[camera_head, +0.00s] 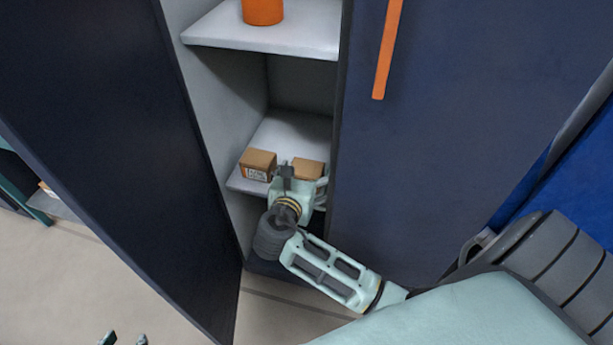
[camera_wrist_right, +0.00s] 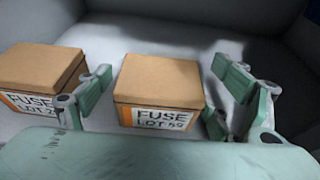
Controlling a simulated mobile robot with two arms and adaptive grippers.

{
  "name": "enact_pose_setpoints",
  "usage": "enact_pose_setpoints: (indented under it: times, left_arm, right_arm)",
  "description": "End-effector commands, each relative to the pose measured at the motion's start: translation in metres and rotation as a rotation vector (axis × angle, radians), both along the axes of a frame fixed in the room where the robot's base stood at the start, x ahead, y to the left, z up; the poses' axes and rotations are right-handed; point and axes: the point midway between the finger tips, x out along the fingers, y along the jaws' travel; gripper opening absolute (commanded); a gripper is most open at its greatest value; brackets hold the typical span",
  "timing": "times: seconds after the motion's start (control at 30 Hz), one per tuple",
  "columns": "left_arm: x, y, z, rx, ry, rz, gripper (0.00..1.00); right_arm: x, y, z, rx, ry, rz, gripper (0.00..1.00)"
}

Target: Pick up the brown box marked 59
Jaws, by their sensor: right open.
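The brown box marked 59 (camera_wrist_right: 158,82) sits on a white cabinet shelf, its FUSE LOT 59 label facing my right wrist camera. It also shows in the head view (camera_head: 308,167), partly hidden behind my right gripper (camera_head: 304,182). In the right wrist view, my right gripper (camera_wrist_right: 162,72) is open, one finger on each side of this box. I see gaps beside the box and cannot tell any contact. My left gripper (camera_head: 125,339) shows only as two separated fingertips at the bottom edge of the head view, with nothing between them.
A second brown FUSE box (camera_wrist_right: 40,75) stands left of the marked box, its lot number partly hidden; the left finger is between them. An orange container (camera_head: 263,10) stands on the upper shelf (camera_head: 290,42). Dark cabinet doors (camera_head: 450,130) flank the opening.

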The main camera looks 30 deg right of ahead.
Motion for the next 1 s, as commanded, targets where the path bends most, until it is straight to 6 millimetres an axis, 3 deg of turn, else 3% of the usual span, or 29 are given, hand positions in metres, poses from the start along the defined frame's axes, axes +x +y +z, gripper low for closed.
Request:
enact_pose_setpoints:
  times: [0.23,0.8,1.0]
  left_arm:
    - [0.0008,-0.0004,0.0006,-0.001,-0.004,0.000,0.30]
    - [0.0003,-0.0004,0.0003,0.000,-0.002,0.000,0.30]
    - [0.0003,-0.0004,0.0003,0.000,-0.002,0.000,0.30]
  right_arm:
    - [0.0003,-0.0004,0.0002,0.000,0.000,0.000,0.84]
    - [0.0001,-0.0001,0.0001,0.000,0.000,0.000,0.34]
    - [0.0003,-0.0001,0.0005,0.000,-0.001,0.000,0.32]
